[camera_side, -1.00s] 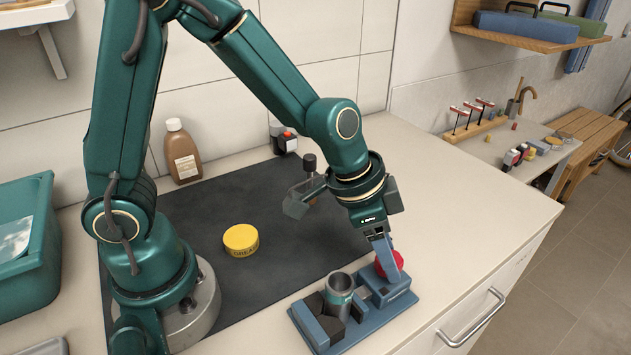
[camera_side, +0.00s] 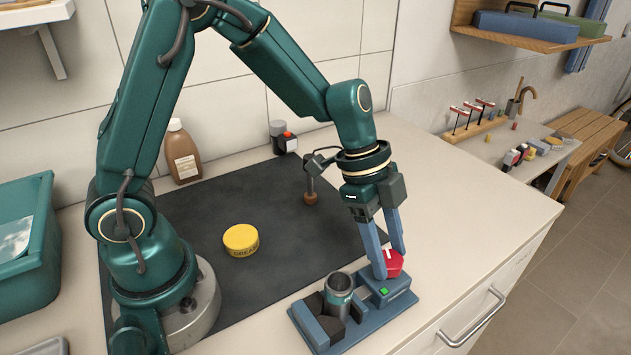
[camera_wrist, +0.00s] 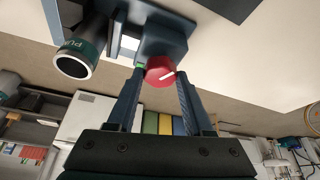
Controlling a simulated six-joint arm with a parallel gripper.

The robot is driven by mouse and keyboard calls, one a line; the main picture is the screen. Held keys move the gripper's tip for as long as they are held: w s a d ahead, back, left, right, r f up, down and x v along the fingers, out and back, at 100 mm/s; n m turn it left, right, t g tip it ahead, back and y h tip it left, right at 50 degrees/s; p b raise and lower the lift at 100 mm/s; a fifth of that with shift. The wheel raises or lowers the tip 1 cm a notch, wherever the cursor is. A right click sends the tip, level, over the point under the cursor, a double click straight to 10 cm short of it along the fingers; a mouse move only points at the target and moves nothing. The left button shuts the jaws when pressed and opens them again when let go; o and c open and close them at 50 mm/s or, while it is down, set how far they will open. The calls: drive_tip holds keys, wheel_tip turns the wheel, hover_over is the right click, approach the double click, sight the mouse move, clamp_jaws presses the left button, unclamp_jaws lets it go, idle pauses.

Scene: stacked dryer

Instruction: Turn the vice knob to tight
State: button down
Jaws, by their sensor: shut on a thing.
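The red vice knob (camera_side: 393,264) sits at the right end of the blue vice (camera_side: 352,338) near the bench's front edge. My gripper (camera_side: 390,264) reaches down from above with its two blue fingers shut on the knob. A small green patch (camera_side: 383,291) shows on the vice beside the knob. A grey metal cylinder with a teal band (camera_side: 339,294) stands upright in the vice between dark jaws.
A yellow grease tin (camera_side: 241,240) lies on the dark mat (camera_side: 200,275). A brown bottle (camera_side: 182,152) and a small grey item with a red top (camera_side: 284,137) stand behind. A teal bin (camera_side: 28,250) is at left. The bench right of the vice is clear.

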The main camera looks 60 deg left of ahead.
drive_tip(key=shift+m, duration=0.3)
drive_tip(key=shift+c, duration=1.4)
unclamp_jaws()
drive_tip(key=shift+v, duration=2.55)
drive_tip(key=shift+w, duration=0.1)
